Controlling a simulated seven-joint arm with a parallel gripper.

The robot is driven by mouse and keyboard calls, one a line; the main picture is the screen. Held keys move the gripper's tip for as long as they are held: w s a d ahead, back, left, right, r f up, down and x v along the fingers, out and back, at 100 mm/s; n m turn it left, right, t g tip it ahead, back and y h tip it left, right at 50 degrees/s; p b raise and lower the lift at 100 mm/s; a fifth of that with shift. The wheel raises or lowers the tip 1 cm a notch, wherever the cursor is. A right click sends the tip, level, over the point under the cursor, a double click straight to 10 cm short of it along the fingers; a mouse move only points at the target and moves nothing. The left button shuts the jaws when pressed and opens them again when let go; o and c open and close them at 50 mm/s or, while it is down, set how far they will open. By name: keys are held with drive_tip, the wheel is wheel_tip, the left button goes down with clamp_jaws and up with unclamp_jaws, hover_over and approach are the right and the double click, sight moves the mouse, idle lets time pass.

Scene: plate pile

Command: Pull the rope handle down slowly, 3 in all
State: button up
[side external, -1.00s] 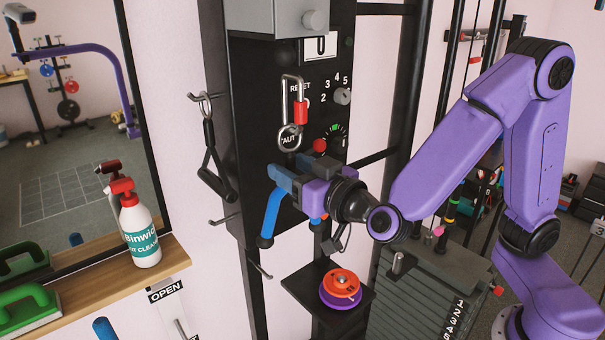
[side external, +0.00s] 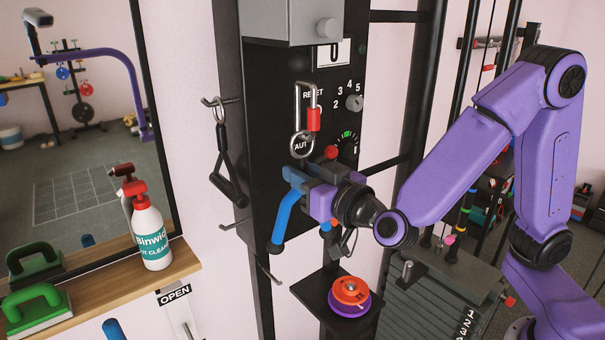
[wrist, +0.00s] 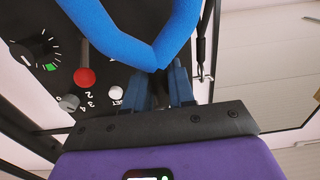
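The blue rope handle (side external: 281,222) hangs in a V from my gripper (side external: 296,180), with dark ends; one arm shows below the fingers, the other is mostly hidden. In the wrist view, the two rope arms (wrist: 178,30) meet at a bend between the fingertips of my gripper (wrist: 162,80). The fingers look shut on that bend. A steel carabiner (side external: 299,98) with a red sleeve and a ring below it hangs just above the handle, in front of the black panel. The rope looks apart from the ring.
The black panel (side external: 265,120) has a numbered dial (side external: 354,103) and a red knob (side external: 332,152). A black strap handle (side external: 228,170) hangs on a hook at left. Below my gripper, a small shelf holds an orange and purple disc (side external: 350,292). A weight stack (side external: 410,310) stands right.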

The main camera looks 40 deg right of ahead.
clamp_jaws()
drive_tip(key=shift+f, duration=1.25)
drive_tip(key=shift+f, duration=1.3)
drive_tip(key=shift+f, duration=1)
drive_tip(key=shift+f, duration=0.1)
drive_tip(key=shift+f, duration=1.1)
